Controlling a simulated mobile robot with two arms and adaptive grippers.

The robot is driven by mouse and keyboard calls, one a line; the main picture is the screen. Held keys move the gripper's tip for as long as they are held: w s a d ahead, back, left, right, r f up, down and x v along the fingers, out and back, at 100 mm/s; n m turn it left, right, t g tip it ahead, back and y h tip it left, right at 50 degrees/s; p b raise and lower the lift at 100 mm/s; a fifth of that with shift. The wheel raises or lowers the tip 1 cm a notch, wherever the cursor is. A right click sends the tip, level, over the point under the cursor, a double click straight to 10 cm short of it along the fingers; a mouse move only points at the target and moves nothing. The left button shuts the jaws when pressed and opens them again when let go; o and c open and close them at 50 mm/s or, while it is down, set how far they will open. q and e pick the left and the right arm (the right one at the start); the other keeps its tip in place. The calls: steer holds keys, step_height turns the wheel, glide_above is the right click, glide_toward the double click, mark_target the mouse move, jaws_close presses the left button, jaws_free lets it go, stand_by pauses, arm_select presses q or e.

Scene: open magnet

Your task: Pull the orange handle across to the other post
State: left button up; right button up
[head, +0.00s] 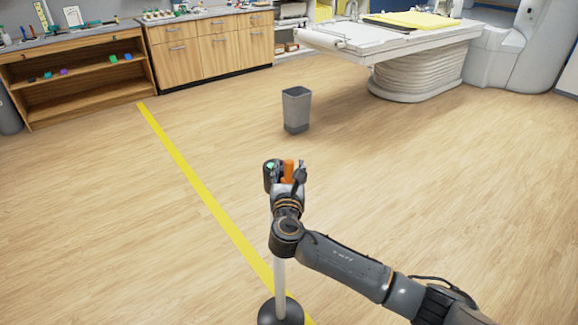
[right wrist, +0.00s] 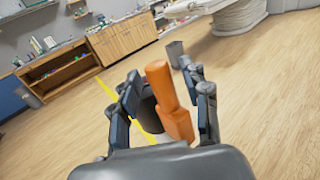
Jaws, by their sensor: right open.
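The orange handle (head: 288,170) shows in the head view at the top of a post, between the fingers of my right gripper (head: 286,173). In the right wrist view the orange handle (right wrist: 168,100) stands between the two open fingers of my right gripper (right wrist: 163,95), with gaps on both sides. A dark post head with a green spot (head: 270,174) is just left of the handle. The white post (head: 280,277) rises from a round black base (head: 281,311); my arm hides part of it. A second post is not seen. My left gripper is not in view.
A yellow line (head: 205,194) runs along the wooden floor past the post base. A grey bin (head: 296,109) stands farther back. Wooden cabinets (head: 212,48) line the back wall, and a scanner bed (head: 375,40) is at the back right. The floor between is clear.

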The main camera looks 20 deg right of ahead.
steer(key=shift+w+d, duration=0.15)
steer(key=shift+w, duration=0.25)
steer(key=shift+c, duration=0.4)
jaws_close()
